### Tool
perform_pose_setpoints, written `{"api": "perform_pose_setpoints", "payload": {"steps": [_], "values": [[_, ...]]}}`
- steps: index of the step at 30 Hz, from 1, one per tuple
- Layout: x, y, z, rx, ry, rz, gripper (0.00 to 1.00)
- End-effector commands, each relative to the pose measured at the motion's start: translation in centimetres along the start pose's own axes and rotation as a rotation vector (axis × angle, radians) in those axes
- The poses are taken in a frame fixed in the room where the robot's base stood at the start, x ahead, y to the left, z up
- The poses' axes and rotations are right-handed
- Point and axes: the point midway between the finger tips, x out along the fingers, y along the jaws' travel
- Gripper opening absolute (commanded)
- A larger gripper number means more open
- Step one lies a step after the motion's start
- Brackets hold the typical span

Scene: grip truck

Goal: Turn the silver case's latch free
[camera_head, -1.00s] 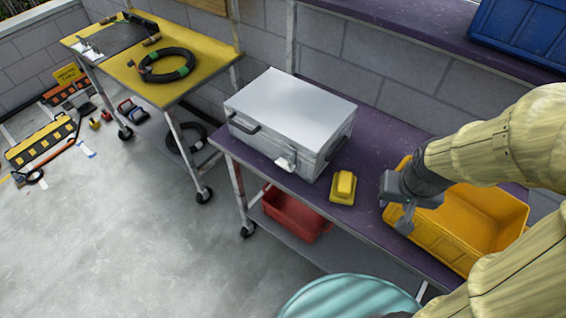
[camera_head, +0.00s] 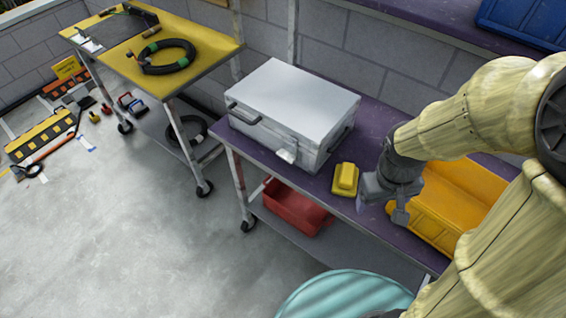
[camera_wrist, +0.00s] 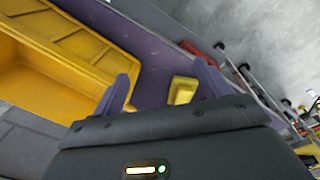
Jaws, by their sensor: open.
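The silver case (camera_head: 293,95) sits closed on the purple-topped bench (camera_head: 318,186). Its pale latch (camera_head: 286,155) is on the front face, near the lower middle, and sticks out from it. A dark handle (camera_head: 243,114) is on the same face to the left. My gripper (camera_head: 379,208) is open and empty, over the bench's front edge, to the right of the case and apart from it. In the wrist view its two fingers (camera_wrist: 163,92) stand apart with nothing between them close up. The case and latch are not clearly seen in the wrist view.
A yellow block (camera_head: 345,179) lies on the bench between the case and my gripper; it also shows in the wrist view (camera_wrist: 182,91). A red bin (camera_head: 295,208) sits on the shelf below. A teal round top (camera_head: 345,296) is in front.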

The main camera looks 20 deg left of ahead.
Motion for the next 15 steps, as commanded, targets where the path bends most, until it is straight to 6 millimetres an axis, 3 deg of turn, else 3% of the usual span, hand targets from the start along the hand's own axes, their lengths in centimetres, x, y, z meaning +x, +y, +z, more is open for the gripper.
{"api": "perform_pose_setpoints", "payload": {"steps": [1,3,8,15], "values": [[1.7,-1.2,-0.2,-0.109,-0.047,0.018,0.76],[2.9,-2.4,-0.4,-0.26,-0.116,0.055,0.76],[5.2,-4.6,-1.0,-0.587,-0.264,0.171,0.76],[7.7,-8.1,-3.3,-1.043,-0.457,0.429,0.76]]}}
